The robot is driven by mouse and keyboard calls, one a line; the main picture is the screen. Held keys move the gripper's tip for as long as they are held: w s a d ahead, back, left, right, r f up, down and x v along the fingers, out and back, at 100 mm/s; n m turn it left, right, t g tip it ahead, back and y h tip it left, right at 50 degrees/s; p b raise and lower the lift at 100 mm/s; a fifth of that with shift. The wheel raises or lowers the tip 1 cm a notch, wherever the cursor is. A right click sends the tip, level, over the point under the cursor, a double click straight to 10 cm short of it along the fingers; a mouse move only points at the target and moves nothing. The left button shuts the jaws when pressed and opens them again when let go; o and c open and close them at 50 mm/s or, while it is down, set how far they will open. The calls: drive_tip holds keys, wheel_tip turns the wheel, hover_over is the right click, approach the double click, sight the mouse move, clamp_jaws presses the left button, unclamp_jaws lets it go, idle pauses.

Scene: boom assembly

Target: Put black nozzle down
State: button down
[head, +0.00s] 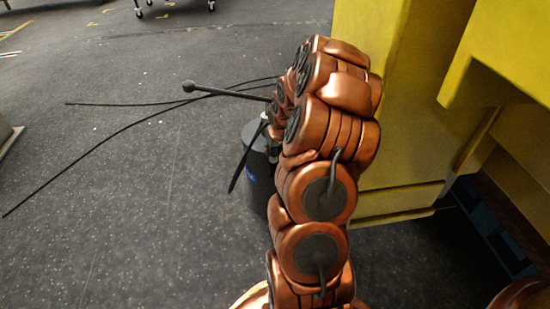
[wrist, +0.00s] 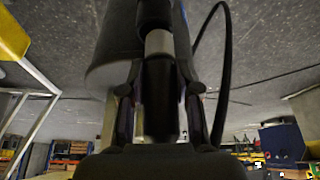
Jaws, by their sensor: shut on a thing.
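In the wrist view my gripper (wrist: 160,90) is shut on the black nozzle (wrist: 160,105), a dark upright cylinder with a pale metal band, held between the two fingers. Its top end runs out of the picture and its lower part goes down behind the gripper body. In the head view my copper-coloured arm hides the gripper, and I cannot make out the nozzle clearly there.
A dark round container (head: 258,180) stands beside my arm in the head view; a large grey rounded shape (wrist: 108,72) is behind the nozzle in the wrist view. Yellow machine panels (head: 400,120) close off the right. Thin black lines (head: 110,142) cross the mostly open left floor.

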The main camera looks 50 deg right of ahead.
sight(276, 152)
drive_tip(key=shift+d+f, duration=0.1)
drive_tip(key=shift+d, duration=0.2)
wheel_tip(276, 152, down, 4)
drive_tip(key=shift+r+b, duration=0.25)
drive_tip(key=shift+b, duration=0.55)
drive_tip(key=c, duration=0.8)
unclamp_jaws()
drive_tip(key=shift+r, duration=0.1)
drive_tip(key=shift+r, duration=0.1)
